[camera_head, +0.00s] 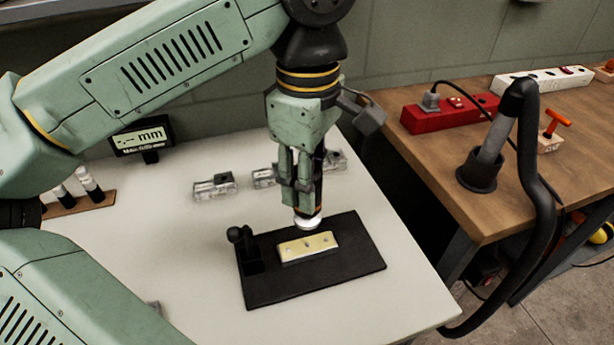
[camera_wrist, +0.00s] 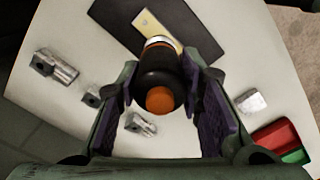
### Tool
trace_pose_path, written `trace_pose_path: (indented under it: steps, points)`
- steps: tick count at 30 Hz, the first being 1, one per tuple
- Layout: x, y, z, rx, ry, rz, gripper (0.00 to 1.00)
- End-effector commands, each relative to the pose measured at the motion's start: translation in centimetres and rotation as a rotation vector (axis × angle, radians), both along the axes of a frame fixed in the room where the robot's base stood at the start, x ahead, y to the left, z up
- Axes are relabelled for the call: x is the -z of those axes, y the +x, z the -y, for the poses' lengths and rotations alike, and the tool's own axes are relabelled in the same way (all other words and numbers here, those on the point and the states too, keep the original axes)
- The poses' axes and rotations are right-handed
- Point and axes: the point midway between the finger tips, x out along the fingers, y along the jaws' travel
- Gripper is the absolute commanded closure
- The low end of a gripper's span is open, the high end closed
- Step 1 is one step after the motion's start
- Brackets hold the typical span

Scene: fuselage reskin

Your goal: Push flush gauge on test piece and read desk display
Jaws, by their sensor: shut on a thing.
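My gripper (camera_head: 306,177) is shut on the flush gauge, a dark cylinder with a pale round foot (camera_head: 307,222). In the wrist view the gauge (camera_wrist: 158,75) stands between the fingers with its orange end towards the camera. The gauge is roughly upright, above the back edge of the test piece (camera_head: 308,246), a pale yellow bar with small dots on its top. Whether the foot touches the bar I cannot tell. The bar lies on a black mat (camera_head: 350,262). The desk display (camera_head: 141,136) at the back left shows dashes and "mm".
A black holder (camera_head: 243,250) stands on the mat's left side. Grey metal blocks (camera_head: 215,187) lie behind the mat. A rack of small bottles (camera_head: 80,190) is at the left. The wooden bench (camera_head: 440,170) at the right carries a red power strip (camera_head: 450,113) and a black hose (camera_head: 540,200).

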Motion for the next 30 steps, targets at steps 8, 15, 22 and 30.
trace_pose_path:
  steps: [8,15,22,30]
  points:
    - [1.1,0.0,0.0,-0.001,0.000,0.001,0.94]
    - [3.6,0.0,0.0,-0.001,0.000,0.001,0.94]
    - [5.6,0.0,0.0,0.000,0.000,0.001,0.94]
    - [6.0,0.0,0.0,0.000,0.000,0.001,0.94]
